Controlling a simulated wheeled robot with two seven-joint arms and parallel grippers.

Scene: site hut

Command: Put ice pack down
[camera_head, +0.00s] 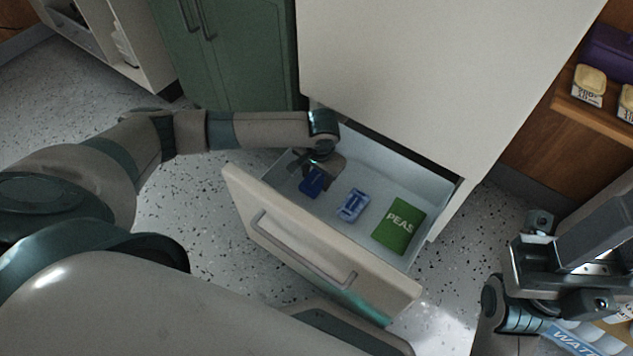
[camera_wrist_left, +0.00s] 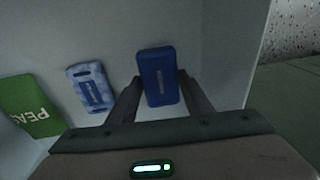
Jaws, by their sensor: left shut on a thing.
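The dark blue ice pack (camera_head: 312,182) is in my left gripper (camera_head: 314,170), inside the left end of the open drawer in the head view. In the left wrist view the ice pack (camera_wrist_left: 158,77) stands out between the two fingers of the left gripper (camera_wrist_left: 158,95), which is shut on it. I cannot tell whether the pack touches the drawer floor. The open drawer (camera_head: 372,238) has a pale inside and a cream front. My right gripper (camera_head: 560,285) is at the right of the head view; its fingers are not clear.
A light blue pack (camera_head: 354,205) and a green PEAS bag (camera_head: 398,226) lie in the drawer, right of the held pack. The drawer front with its handle (camera_head: 300,250) stands toward me. A green cabinet (camera_head: 235,60) is behind my left arm. A wooden shelf (camera_head: 590,115) is at right.

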